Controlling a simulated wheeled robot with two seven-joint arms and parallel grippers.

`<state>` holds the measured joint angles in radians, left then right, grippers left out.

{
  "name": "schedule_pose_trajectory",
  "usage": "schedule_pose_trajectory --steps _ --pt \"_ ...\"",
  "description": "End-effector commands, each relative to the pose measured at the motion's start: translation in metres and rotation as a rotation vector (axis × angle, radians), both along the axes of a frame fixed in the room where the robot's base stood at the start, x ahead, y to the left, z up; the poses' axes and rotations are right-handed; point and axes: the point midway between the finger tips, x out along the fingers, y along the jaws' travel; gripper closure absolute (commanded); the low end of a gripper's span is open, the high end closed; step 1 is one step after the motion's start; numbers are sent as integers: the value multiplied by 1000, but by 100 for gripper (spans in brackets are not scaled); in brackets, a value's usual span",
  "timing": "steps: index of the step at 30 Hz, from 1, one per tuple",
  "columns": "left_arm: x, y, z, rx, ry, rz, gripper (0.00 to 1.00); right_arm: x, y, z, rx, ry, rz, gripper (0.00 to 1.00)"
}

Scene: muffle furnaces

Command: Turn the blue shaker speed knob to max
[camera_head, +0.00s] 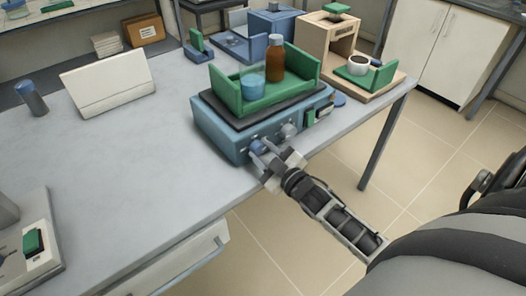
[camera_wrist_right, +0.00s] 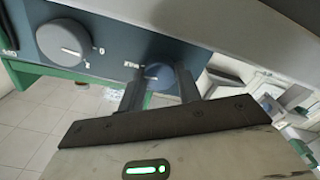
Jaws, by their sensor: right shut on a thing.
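The blue shaker (camera_head: 222,132) stands near the front edge of the table and carries a green tray (camera_head: 232,97). A brown bottle (camera_head: 275,58) and a beaker of blue liquid (camera_head: 253,87) stand in the tray. On its front panel are a blue knob (camera_head: 257,146) and a larger grey knob (camera_head: 288,131). My right gripper (camera_head: 263,158) is at the panel, shut on the blue knob. In the right wrist view the fingers (camera_wrist_right: 160,88) lie on either side of the blue knob (camera_wrist_right: 158,71), and the grey knob (camera_wrist_right: 64,42) is beside it. My left gripper is out of view.
A green switch (camera_head: 309,117) sits at the right of the shaker's panel. A wooden stand (camera_head: 325,35) with a white cup (camera_head: 358,65) stands behind right. The table's front middle is clear.

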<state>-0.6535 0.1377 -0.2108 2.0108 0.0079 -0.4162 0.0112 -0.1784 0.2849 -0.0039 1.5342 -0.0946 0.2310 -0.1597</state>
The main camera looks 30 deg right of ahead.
Motion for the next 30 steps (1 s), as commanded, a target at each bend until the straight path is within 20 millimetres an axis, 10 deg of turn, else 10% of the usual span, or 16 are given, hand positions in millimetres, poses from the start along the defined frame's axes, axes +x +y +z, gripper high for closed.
schedule_pose_trajectory --steps 3,4,6,19,30 --pt "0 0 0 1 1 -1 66 0 -1 0 4 1 -1 89" --pt "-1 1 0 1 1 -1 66 0 -1 0 4 1 -1 63" --pt "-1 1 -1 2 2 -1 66 0 0 0 3 1 -1 44" --pt "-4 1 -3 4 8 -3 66 -12 -1 -2 1 3 -1 44" --pt "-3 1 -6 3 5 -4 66 -95 -7 -2 2 5 -2 44"
